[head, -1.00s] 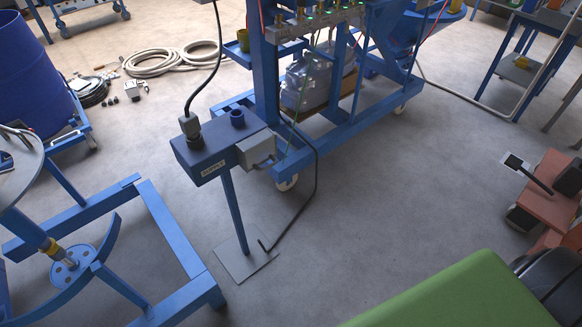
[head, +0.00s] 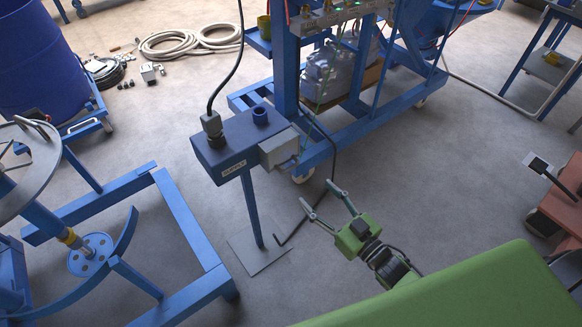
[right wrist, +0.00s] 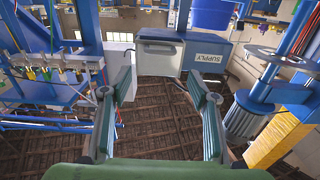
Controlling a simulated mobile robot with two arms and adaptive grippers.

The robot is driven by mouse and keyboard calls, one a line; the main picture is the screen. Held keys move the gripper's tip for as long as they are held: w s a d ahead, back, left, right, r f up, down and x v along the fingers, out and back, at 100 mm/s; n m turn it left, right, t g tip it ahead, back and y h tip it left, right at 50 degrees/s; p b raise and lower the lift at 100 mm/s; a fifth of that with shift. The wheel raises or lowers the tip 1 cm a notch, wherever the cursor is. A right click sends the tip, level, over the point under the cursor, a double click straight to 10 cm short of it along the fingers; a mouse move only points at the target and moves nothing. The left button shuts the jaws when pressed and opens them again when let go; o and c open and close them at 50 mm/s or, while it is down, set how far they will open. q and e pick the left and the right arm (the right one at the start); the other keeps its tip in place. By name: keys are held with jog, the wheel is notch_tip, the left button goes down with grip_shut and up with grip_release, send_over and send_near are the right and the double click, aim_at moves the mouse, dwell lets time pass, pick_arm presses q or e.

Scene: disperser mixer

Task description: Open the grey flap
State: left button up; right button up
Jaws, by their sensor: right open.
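The grey flap (head: 279,149) is on a small grey box at the right end of the blue supply box (head: 225,150), which stands on a post. In the right wrist view the grey flap (right wrist: 160,37) is straight ahead, left of the SUPPLY label, and looks closed. My right gripper (head: 320,194) is open and empty, below and to the right of the flap in the head view, apart from it. In the right wrist view its two spread fingers (right wrist: 158,80) point toward the flap. My left gripper is not in view.
A black cable (head: 228,75) enters the supply box from above. The post stands on a flat floor plate (head: 258,248). A blue wheeled frame (head: 330,140) is close behind the box. Another blue frame (head: 190,220) stands at left.

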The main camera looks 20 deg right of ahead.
aim_at(291, 168)
jog(key=b+x, duration=0.4)
jog(key=x, duration=0.8)
jog(key=shift+w+f, duration=0.15)
jog(key=shift+w, duration=0.15)
jog(key=shift+a, duration=0.1)
